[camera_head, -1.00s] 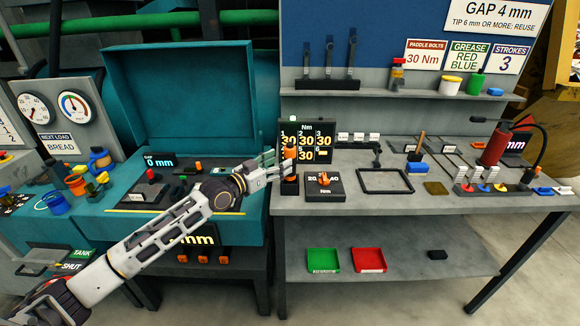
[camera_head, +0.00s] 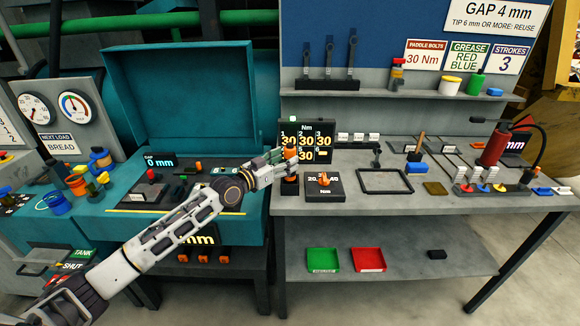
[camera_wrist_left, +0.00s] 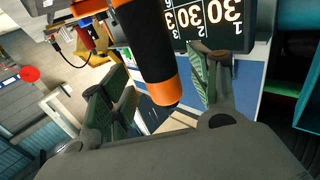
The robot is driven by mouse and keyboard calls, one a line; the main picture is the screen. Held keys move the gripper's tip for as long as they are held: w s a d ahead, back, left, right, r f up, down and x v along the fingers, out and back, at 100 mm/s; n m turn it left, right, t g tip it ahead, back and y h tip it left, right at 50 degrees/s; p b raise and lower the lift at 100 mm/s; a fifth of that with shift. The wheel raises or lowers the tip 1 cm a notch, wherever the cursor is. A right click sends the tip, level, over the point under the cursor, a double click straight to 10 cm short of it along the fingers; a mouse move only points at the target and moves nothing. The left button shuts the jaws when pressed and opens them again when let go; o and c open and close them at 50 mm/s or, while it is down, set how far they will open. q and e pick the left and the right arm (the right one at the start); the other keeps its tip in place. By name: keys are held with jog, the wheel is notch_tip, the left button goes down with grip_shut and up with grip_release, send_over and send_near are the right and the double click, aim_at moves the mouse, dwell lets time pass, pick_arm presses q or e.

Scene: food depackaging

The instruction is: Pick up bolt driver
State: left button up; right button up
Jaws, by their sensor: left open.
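The bolt driver (camera_head: 291,154) stands upright at the left end of the grey bench, an orange and black tool in a dark holder (camera_head: 289,187). My left gripper (camera_head: 287,163) reaches it from the left, at the height of its orange upper part. In the left wrist view the bolt driver (camera_wrist_left: 150,55) shows large, black with orange bands, and its end lies between the spread fingers of my left gripper (camera_wrist_left: 158,105). The fingers are open, with gaps seen beside the tool. My right gripper is not in view.
The Nm display (camera_head: 318,135) stands just behind the driver. A torque dial box (camera_head: 335,192) sits close to its right, then a black frame (camera_head: 385,193). The teal machine (camera_head: 180,105) with its raised lid is on the left. The lower shelf holds green (camera_head: 322,260) and red (camera_head: 367,259) trays.

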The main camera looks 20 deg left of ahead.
pick_arm(q)
jog(key=shift+x, duration=1.05)
jog(key=shift+w+d, duration=0.2)
jog(key=shift+w, duration=0.2)
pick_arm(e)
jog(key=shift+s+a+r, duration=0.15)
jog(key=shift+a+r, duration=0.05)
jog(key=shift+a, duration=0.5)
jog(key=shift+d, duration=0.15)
